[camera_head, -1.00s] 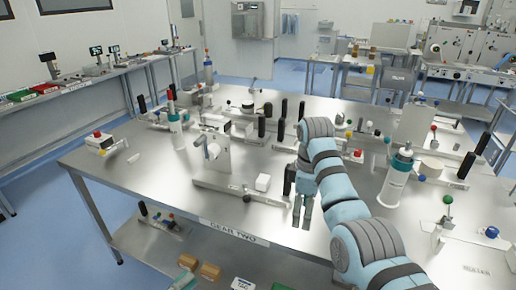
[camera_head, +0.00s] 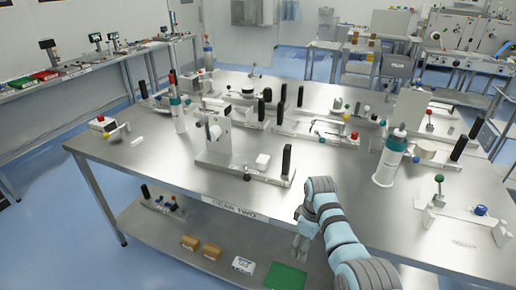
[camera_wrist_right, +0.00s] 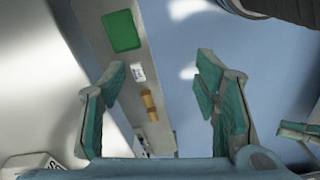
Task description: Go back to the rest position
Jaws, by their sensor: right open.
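My right gripper (camera_head: 301,243) hangs at the front edge of the steel table, pointing down and clear of the things on it. In the right wrist view its two teal-padded fingers (camera_wrist_right: 160,88) are wide apart with nothing between them. My right arm comes in from the bottom right of the head view. A teal piece (camera_wrist_right: 298,131) at the right edge of the wrist view may be part of my left gripper; it is cut off, and its jaws cannot be read. The left arm does not show in the head view.
The steel table (camera_head: 130,160) carries a white bracket unit (camera_head: 220,140) and a white cylinder (camera_head: 388,165). On the lower shelf lie a green sheet (camera_head: 286,276), brown boxes (camera_head: 211,252) and a white box (camera_head: 243,265); these also show between the fingers. Blue floor is free at left.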

